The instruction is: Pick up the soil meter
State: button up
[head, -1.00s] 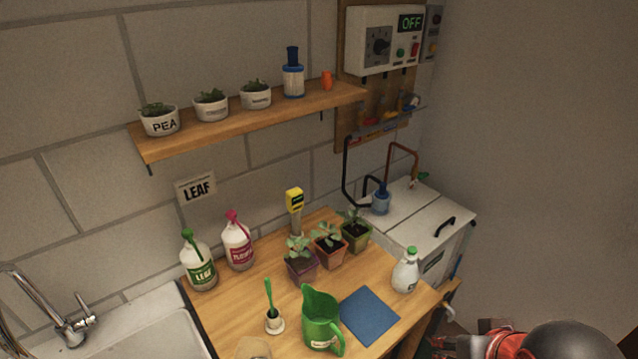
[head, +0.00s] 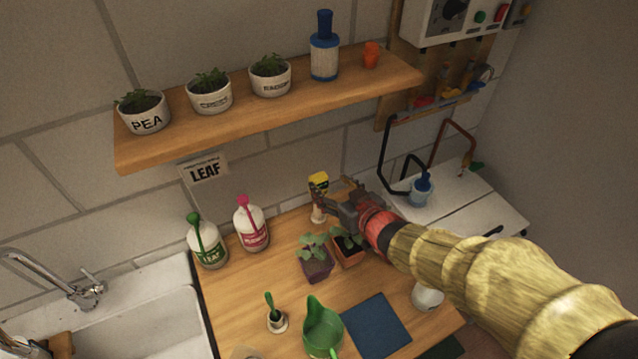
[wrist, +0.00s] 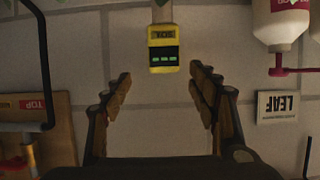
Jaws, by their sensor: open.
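The soil meter (head: 319,182) has a yellow head and stands upright at the back of the wooden table, behind the potted seedlings. Its lower part also shows in the head view, pale and close to the wall. In the wrist view the soil meter (wrist: 163,48) is seen upside down, with a dark display on its yellow head, between and just beyond the fingertips. My gripper (head: 322,202) is at the meter in the head view, its fingers partly overlapping it. In the wrist view my gripper (wrist: 162,85) is open, one finger to each side, with nothing held.
Potted seedlings (head: 316,262) stand just in front of the meter, under my arm. A wall shelf (head: 270,115) with pots is above. A green jug (head: 322,330) and blue mat (head: 376,322) are nearer.

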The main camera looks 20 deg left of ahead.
aim_at(321, 181)
jog(key=b+x, duration=0.1)
jog(key=x, duration=0.2)
jog(key=b+x, duration=0.1)
jog(key=x, duration=0.2)
jog(key=shift+a+f, duration=0.3)
jog(key=shift+a, duration=0.15)
jog(key=shift+c, duration=0.5)
jog(key=c, duration=1.1)
jog(key=shift+c, duration=0.5)
jog(key=shift+r, duration=0.2)
